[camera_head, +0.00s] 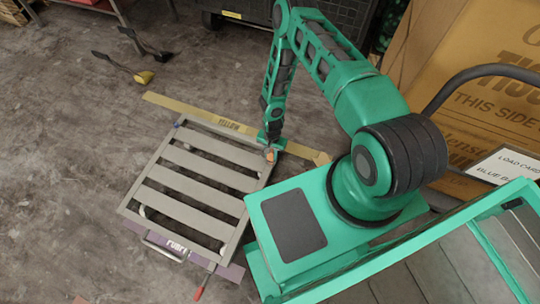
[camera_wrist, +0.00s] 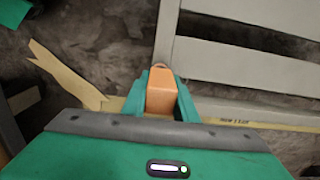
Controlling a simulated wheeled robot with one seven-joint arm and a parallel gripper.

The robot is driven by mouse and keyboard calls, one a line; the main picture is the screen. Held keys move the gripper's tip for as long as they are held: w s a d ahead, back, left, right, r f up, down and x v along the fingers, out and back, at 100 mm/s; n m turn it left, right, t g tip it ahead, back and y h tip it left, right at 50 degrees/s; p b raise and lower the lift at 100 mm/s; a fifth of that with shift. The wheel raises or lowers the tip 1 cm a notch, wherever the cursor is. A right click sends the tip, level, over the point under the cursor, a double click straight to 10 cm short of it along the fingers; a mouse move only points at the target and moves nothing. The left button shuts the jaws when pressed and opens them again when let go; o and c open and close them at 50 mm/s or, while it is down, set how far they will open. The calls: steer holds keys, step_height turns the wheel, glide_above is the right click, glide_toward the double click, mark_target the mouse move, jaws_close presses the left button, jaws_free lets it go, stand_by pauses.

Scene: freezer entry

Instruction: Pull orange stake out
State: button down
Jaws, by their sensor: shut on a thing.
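The orange stake (camera_wrist: 161,92) is between the two fingers of my gripper (camera_wrist: 161,88) in the wrist view. The fingers are shut on its orange block-like top. In the head view the stake (camera_head: 270,155) is a small orange spot under my gripper (camera_head: 270,146). It is at the far right corner of a grey slatted frame (camera_head: 200,178) lying on the floor. The stake's lower part is hidden, so I cannot tell how deep it sits.
Yellow tape (camera_head: 220,123) runs along the frame's far side, and a purple strip (camera_head: 232,273) along its near side. A red-handled thing (camera_head: 199,293) lies near the frame. Cardboard boxes (camera_head: 490,90) stand at right. Floor at left is mostly clear.

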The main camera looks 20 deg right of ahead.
steer(key=shift+r, duration=0.9)
stand_by(1.5)
steer(key=shift+r, duration=2.75)
